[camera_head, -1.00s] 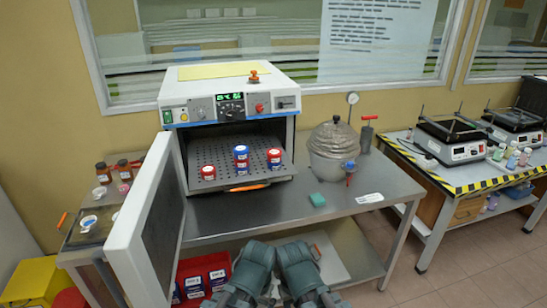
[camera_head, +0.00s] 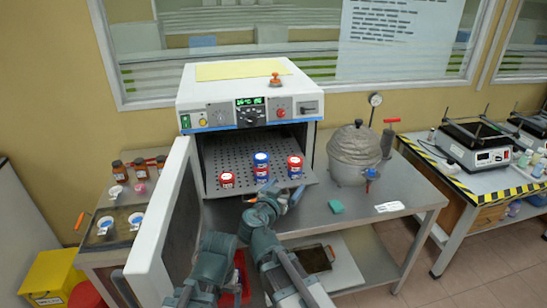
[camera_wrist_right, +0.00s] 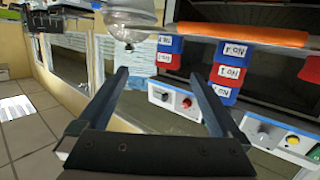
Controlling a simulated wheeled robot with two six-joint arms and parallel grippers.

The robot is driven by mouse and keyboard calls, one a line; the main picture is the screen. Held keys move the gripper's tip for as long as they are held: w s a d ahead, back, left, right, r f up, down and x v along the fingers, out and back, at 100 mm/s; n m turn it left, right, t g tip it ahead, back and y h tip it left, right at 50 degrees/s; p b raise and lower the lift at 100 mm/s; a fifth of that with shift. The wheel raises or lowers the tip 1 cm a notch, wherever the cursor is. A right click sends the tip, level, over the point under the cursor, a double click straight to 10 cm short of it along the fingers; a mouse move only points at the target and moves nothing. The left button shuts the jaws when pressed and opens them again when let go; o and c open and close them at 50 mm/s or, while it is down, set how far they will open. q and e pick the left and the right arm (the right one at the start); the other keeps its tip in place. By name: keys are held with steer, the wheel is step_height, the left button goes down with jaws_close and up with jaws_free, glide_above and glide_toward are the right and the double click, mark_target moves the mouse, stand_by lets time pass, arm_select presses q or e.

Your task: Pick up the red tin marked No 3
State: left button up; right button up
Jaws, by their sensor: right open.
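Tins stand on the perforated oven shelf (camera_head: 222,150). On the right, a red tin (camera_head: 295,160) is stacked on a blue one (camera_head: 295,173); this stack also shows upside down in the right wrist view (camera_wrist_right: 168,60). The middle stack alternates blue and red, with a blue tin (camera_head: 261,158) on top. A single red tin (camera_head: 227,180) stands on the left. I cannot read which is No 3 for sure. My right gripper (camera_head: 288,197) is open and empty, in front of and below the right stack; its fingers also show in the wrist view (camera_wrist_right: 160,75). My left gripper is not visible.
The open oven door (camera_head: 157,225) stands to the left of the shelf. A grey rounded vessel (camera_head: 354,155) and a teal block (camera_head: 336,207) are on the bench to the right. Bench space between the shelf and block is clear.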

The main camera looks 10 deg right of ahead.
mark_target(292, 167)
steer(key=shift+t, duration=0.3)
steer(key=x, duration=0.3)
steer(key=b+x, duration=0.1)
steer(key=x, duration=0.2)
steer(key=w+a+r+x, duration=0.1)
steer(key=x, duration=0.1)
steer(key=shift+w+d, duration=0.15)
steer(key=shift+w, duration=0.15)
steer(key=x, duration=0.2)
steer(key=b+x, duration=0.1)
steer(key=x, duration=0.2)
steer(key=shift+w+f+b, duration=0.15)
steer(key=shift+f+b, duration=0.1)
steer(key=shift+b, duration=0.05)
steer(key=shift+c, duration=0.3)
steer(key=c, duration=1.4)
steer(key=shift+o, duration=0.2)
steer(key=shift+r, duration=0.1)
